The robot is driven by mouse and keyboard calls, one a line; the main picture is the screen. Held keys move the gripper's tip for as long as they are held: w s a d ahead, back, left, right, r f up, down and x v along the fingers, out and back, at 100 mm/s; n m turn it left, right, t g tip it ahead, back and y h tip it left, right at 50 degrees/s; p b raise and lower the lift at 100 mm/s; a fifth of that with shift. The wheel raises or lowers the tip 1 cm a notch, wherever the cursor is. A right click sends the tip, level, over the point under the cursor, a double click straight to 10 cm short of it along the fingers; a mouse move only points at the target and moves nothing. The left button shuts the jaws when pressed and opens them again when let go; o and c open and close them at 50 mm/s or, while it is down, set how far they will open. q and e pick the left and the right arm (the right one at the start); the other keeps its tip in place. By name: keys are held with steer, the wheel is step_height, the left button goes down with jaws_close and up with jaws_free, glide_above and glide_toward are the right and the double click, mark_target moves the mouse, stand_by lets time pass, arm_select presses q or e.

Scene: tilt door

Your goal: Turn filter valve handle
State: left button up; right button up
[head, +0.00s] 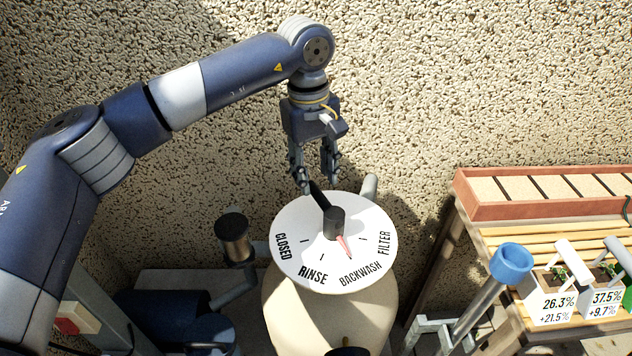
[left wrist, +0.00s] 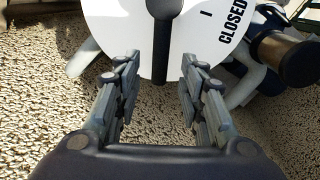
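The filter valve has a round white dial (head: 300,258) with the words CLOSED, RINSE, BACKWASH and FILTER. Its black handle (head: 319,195) points away towards the wall, and its red pointer (head: 344,246) lies between RINSE and BACKWASH, nearer BACKWASH. My left gripper (head: 318,186) is open above the dial's far edge, near the handle's end. In the left wrist view the handle (left wrist: 160,50) reaches down between the two spread fingers (left wrist: 158,85), with a gap on both sides. The right gripper is in neither view.
A dark cylinder (head: 234,238) and grey pipes stand left of the dial. A slatted wooden bench (head: 520,237) with a terracotta planter (head: 467,195) and small labelled plant boxes (head: 556,305) stands right. A blue-topped tube (head: 511,262) rises in front. A rough wall (head: 420,90) stands behind.

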mark_target(312, 193)
arm_select(q)
step_height(312, 193, up, 8)
steer(key=shift+s+a+r, duration=0.15)
steer(key=shift+a+r, duration=0.1)
